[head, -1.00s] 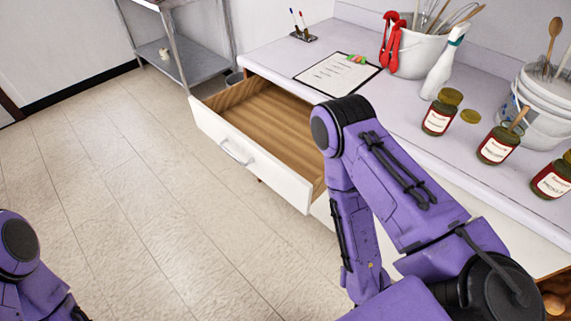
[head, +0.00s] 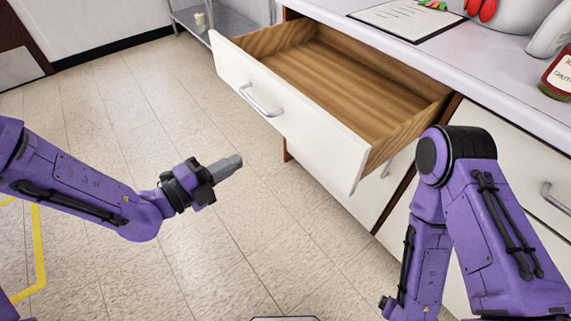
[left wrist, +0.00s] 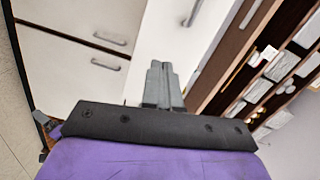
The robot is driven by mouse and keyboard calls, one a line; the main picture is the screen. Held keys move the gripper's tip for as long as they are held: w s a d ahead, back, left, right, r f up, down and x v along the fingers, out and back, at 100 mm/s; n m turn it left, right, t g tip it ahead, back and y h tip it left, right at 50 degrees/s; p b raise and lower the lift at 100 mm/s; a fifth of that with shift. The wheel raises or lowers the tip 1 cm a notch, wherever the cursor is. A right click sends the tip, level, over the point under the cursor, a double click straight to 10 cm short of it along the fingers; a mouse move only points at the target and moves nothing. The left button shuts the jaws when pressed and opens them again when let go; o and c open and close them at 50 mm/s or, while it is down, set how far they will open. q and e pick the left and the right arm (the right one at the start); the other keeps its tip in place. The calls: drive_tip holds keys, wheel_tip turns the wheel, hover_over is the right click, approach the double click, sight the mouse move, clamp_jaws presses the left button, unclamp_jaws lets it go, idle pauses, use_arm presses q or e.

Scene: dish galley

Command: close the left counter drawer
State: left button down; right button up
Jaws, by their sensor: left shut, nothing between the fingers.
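The left counter drawer (head: 290,108) stands pulled well out from the counter. Its wooden inside is empty, and its white front carries a silver handle (head: 260,100). My left gripper (head: 232,162) is shut and empty. In the head view it appears below and left of the drawer front, apart from the handle. In the left wrist view its closed fingers (left wrist: 162,80) point toward white cabinet fronts. My right arm bends down at the right of the head view, in front of the counter; its gripper does not show.
The counter top (head: 480,62) holds a clipboard (head: 408,18), red tongs (head: 482,10) and a labelled jar (head: 560,76). A metal shelf rack (head: 215,20) stands behind the drawer. Open tiled floor (head: 130,110) lies to the left.

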use_arm(q)
drive_tip(key=m+h, duration=0.1)
drive_tip(key=m, duration=0.1)
drive_tip(key=p, duration=0.1)
approach(297, 130)
drive_tip(key=shift+m+g, duration=0.3)
drive_tip(key=shift+m, duration=0.1)
drive_tip(key=x, duration=0.6)
drive_tip(key=shift+w+d+r, duration=0.15)
drive_tip(key=shift+w, duration=0.15)
drive_tip(key=shift+w+d, duration=0.1)
use_arm(e)
drive_tip(key=shift+r, duration=0.1)
use_arm(q)
drive_tip(key=shift+w+d, duration=0.1)
use_arm(e)
drive_tip(key=shift+s, duration=0.15)
